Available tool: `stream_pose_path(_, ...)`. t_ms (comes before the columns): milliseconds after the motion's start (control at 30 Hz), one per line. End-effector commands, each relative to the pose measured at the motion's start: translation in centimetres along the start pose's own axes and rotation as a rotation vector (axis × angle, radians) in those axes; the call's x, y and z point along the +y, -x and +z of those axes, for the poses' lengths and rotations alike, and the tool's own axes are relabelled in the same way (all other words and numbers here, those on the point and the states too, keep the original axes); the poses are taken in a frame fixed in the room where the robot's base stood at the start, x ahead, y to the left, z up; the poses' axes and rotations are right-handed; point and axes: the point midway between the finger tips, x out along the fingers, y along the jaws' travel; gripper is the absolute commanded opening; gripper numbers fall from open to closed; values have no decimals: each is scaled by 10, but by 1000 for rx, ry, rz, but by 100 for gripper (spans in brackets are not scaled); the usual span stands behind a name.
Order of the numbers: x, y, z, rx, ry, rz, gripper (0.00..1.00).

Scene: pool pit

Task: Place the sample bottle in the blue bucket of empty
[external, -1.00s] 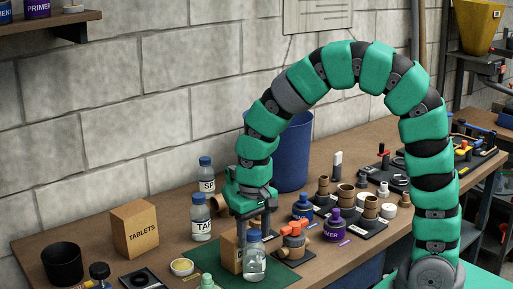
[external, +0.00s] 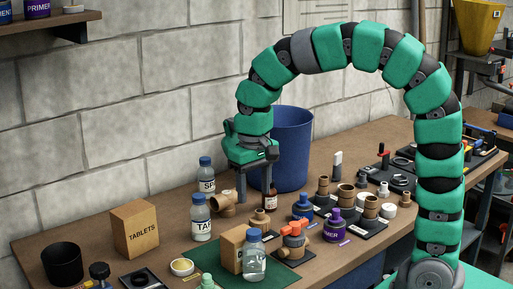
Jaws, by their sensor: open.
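My gripper (external: 254,190) points down over the middle of the bench, open, with no object visible between its fingers. A clear blue-capped bottle (external: 254,264) stands upright at the green mat, in front of a small cardboard box; I cannot read its label. Two similar bottles, one marked "TAP" (external: 201,222) and one starting "SP" (external: 206,182), stand to the left of my gripper. Which one is the sample bottle is not certain from labels. The blue bucket (external: 295,150) stands behind my gripper, partly covered by it; its inside is hidden.
An orange-handled valve (external: 293,241) and purple primer can (external: 333,224) stand to the right. A tablets box (external: 135,229) is at left.

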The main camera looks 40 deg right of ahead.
Motion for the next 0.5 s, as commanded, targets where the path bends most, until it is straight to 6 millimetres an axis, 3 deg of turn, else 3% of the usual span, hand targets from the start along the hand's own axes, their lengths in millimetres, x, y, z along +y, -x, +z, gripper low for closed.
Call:
stream_pose_path(333,3,9,-6,27,-2,-12,54)
stream_pose_path(433,12,35,-25,125,-5,-51,54)
stream_pose_path(500,25,66,-45,237,-6,-85,54)
